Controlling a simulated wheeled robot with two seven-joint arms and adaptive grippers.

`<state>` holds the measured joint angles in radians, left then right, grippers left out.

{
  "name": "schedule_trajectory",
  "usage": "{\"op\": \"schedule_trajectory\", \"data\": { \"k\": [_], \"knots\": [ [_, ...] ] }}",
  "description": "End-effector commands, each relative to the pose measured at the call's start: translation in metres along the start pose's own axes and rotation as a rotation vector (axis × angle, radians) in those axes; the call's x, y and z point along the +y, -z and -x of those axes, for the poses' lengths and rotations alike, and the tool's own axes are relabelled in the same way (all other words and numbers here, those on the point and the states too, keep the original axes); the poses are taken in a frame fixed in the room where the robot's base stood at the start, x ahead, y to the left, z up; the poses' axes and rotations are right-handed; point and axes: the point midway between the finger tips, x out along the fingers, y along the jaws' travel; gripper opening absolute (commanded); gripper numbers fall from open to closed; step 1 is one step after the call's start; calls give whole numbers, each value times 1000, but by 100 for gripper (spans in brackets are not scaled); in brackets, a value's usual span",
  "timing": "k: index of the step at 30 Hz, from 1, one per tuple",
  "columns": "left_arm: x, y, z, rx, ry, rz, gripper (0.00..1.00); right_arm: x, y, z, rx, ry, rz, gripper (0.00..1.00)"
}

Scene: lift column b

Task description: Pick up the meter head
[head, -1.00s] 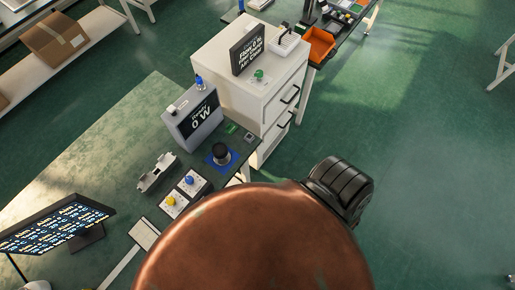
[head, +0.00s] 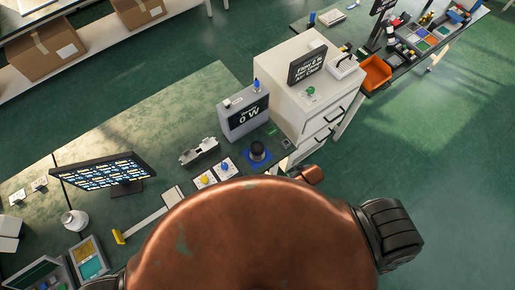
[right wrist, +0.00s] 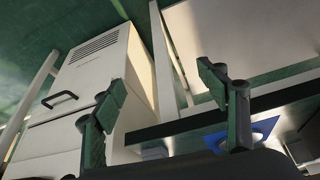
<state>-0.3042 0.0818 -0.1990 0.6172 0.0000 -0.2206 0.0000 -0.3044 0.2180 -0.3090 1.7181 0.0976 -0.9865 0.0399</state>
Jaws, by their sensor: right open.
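The meter head looks to be the dark, round, upright piece (head: 257,150) on a blue square mat (head: 248,163) near the bench's right edge in the head view. In the right wrist view part of the blue mat (right wrist: 262,128) shows beyond the right finger; I cannot make out the meter head there. My right gripper (right wrist: 168,108) is open and empty, with its two fingers apart, short of the mat. It cannot be seen in the head view, where my copper-coloured body covers the front. My left gripper is in no view.
A grey display box (head: 243,115) reading 0 W stands behind the mat. Blue and yellow button plates (head: 215,173) and a metal bracket (head: 199,151) lie left of it. A white drawer cabinet (head: 310,95) stands at the right. A monitor (head: 105,172) stands further left.

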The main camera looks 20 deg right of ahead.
Motion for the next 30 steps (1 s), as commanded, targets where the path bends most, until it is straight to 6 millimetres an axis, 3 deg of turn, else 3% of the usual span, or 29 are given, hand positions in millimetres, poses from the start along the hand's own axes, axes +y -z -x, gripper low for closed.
{"op": "schedule_trajectory", "data": {
  "k": [1, 3, 6, 9, 12, 18, 30],
  "knots": [
    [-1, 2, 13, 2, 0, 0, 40, -5, 29, 30, 28, 10, 18, 67],
    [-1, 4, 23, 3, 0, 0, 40, -17, 64, 61, 63, 31, 54, 67],
    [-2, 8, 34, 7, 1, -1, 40, -40, 112, 89, 114, 72, 125, 67],
    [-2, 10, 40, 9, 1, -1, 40, -61, 146, 98, 150, 110, 193, 67],
    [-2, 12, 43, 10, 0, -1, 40, -75, 166, 100, 170, 136, 241, 67],
    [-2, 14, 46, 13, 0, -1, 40, -89, 184, 96, 188, 161, 288, 67],
    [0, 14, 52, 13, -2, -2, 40, -100, 187, 54, 188, 161, 288, 67]
  ]
}}
